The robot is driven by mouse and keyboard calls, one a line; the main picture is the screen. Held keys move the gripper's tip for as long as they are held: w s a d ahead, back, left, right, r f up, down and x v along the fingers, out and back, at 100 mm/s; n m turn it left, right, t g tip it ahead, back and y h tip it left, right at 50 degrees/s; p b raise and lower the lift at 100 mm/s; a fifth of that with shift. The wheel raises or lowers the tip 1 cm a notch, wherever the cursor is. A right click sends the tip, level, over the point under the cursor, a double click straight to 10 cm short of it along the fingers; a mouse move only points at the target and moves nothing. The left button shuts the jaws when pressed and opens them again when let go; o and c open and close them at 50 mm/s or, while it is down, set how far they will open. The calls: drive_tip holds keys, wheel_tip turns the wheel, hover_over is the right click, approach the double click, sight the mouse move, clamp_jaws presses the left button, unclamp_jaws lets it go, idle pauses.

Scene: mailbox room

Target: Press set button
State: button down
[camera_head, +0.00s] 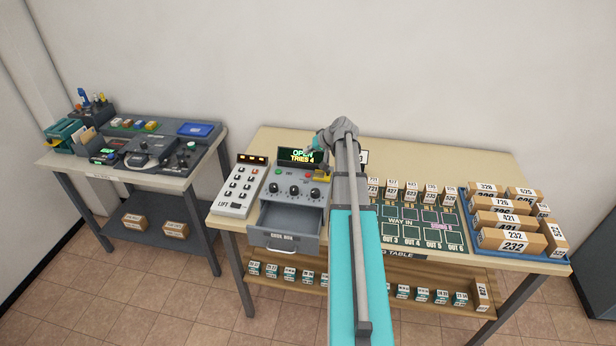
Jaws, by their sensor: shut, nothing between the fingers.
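A grey control box (266,197) stands on the wooden table, with a row of black knobs and small coloured buttons above them. A green button (279,171) and a red button (306,175) show on its face; their labels are too small to read, so I cannot tell which one is set. Its display (301,156) reads "OPEN" and "TRIES 4". Its drawer (284,238) is pulled out at the front. My gripper (317,145) is shut and empty at the display's upper right, partly hidden by my wrist; contact cannot be told.
A pale keypad panel (239,187) stands left of the box. A green sorting board (408,215) and a blue tray (482,240) of numbered boxes lie to the right. My arm crosses the table front. A second table (91,172) with devices is at left.

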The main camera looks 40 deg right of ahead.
sight(309, 175)
drive_tip(key=shift+f+b, duration=3.75)
drive_tip(key=shift+f, duration=0.2)
drive_tip(key=shift+f+b, duration=0.4)
drive_tip(key=shift+f+b, duration=0.4)
drive_tip(key=shift+b, duration=0.05)
drive_tip(key=shift+r, duration=0.15)
drive_tip(key=shift+r+p, duration=0.7)
drive_tip(key=shift+p, duration=0.2)
drive_tip(key=shift+r+p, duration=2.5)
drive_tip(key=shift+r, duration=0.05)
